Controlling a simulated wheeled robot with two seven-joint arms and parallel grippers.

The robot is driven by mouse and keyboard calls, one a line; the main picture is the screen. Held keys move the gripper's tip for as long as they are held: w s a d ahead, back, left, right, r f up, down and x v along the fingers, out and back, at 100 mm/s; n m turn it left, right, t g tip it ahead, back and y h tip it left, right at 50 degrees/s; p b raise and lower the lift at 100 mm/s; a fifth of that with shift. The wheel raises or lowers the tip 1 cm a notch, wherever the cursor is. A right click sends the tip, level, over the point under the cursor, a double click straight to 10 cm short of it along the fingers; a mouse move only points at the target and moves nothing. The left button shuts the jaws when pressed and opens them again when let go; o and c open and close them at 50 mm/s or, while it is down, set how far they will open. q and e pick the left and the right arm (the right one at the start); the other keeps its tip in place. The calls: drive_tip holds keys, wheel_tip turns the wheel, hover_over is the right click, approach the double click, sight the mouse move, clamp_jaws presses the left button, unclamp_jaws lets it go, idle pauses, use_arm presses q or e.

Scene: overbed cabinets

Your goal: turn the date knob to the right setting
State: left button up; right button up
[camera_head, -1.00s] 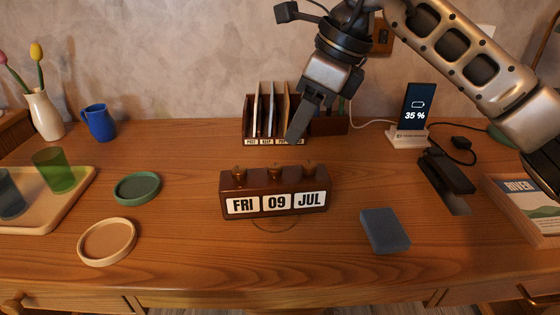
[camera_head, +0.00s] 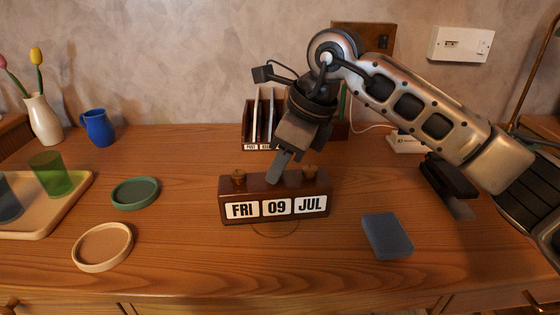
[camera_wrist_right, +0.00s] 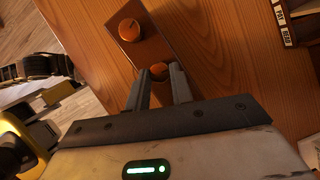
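The brown calendar block (camera_head: 275,209) stands on the desk and reads FRI 09 JUL. Its left knob (camera_head: 238,177) and right knob (camera_head: 309,173) show on top; the middle knob, above 09, is hidden behind my right gripper (camera_head: 277,172) in the head view. In the right wrist view, this middle knob (camera_wrist_right: 160,71) sits between the two tips of my right gripper (camera_wrist_right: 160,76), with another knob (camera_wrist_right: 130,30) beyond. The fingers are apart; whether they touch the knob is unclear. My left gripper is not in view.
A letter rack (camera_head: 250,133) stands behind the block, partly covered by my right arm. A blue-grey box (camera_head: 387,236) lies to the right. Green (camera_head: 135,192) and tan (camera_head: 102,246) round dishes lie to the left, near a tray (camera_head: 62,207). The desk before the block is clear.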

clamp_jaws()
drive_tip(key=shift+s+f+m+t+b, duration=0.1)
drive_tip(key=shift+m+t+b, duration=0.4)
drive_tip(key=shift+m, duration=0.6)
drive_tip(key=shift+a+m+h+b, duration=0.1)
drive_tip(key=shift+m+h+b, duration=0.25)
drive_tip(key=shift+m, duration=0.55)
drive_tip(key=shift+m+t, duration=0.3)
drive_tip(key=shift+m, duration=0.1)
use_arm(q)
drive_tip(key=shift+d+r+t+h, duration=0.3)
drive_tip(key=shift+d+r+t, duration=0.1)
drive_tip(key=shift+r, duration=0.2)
use_arm(e)
drive_tip(key=o, duration=0.9)
unclamp_jaws()
drive_tip(key=shift+c, duration=0.2)
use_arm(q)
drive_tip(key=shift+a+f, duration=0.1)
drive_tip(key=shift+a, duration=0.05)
